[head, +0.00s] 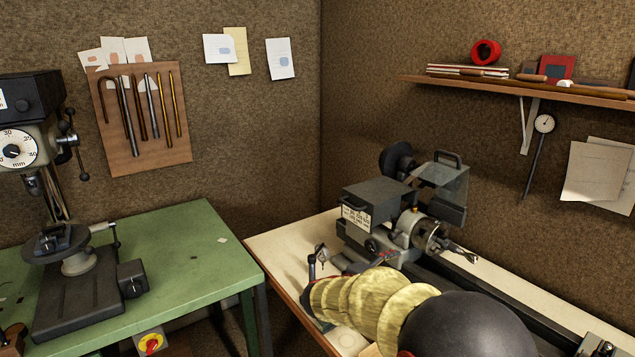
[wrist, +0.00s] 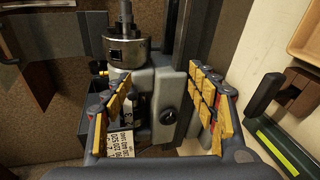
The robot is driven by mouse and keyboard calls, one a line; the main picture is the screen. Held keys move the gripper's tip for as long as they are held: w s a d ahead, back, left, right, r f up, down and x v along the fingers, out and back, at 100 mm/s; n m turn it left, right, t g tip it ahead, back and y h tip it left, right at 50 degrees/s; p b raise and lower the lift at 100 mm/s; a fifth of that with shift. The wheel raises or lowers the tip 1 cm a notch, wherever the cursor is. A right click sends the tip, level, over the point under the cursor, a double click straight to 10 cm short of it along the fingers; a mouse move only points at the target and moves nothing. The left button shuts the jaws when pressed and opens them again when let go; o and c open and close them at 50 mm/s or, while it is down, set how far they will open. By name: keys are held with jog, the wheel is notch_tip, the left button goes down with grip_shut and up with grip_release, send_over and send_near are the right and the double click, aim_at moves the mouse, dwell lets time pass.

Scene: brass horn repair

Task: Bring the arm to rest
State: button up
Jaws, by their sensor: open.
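My gripper (wrist: 162,82) shows in the wrist view with its two yellow-padded fingers spread wide apart. Nothing is held between them. The lathe headstock (wrist: 170,85) and its chuck (wrist: 125,50) lie beyond the fingers, and I cannot tell how far off. In the head view, my arm appears to fill the lower right, with yellow ribbed segments (head: 365,305) and a dark rounded part (head: 468,328).
The lathe (head: 375,208) stands on a pale bench (head: 290,245) against the right wall. A green table (head: 200,250) with a drill press (head: 75,285) is at left. A wooden shelf (head: 525,88) holds small items above the lathe. A wooden tray (wrist: 305,40) shows in the wrist view.

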jog(key=s+d+r+m+g+y, duration=0.2)
jog(key=s+d+m+g, duration=0.15)
jog(key=s, duration=0.85)
jog(key=s+d+r+m+g+y, duration=0.2)
jog(key=s+d+m, duration=0.15)
jog(key=s, duration=0.85)
jog(key=s+a+m+y, duration=0.1)
jog(key=s+a+y, duration=0.2)
jog(key=s, duration=0.5)
jog(key=s+a+m+t+y, duration=0.1)
jog(key=s+a+y, duration=0.3)
jog(key=s, duration=0.5)
jog(key=shift+a+f, duration=0.45)
jog(key=shift+a, duration=0.8)
jog(key=shift+s, duration=0.15)
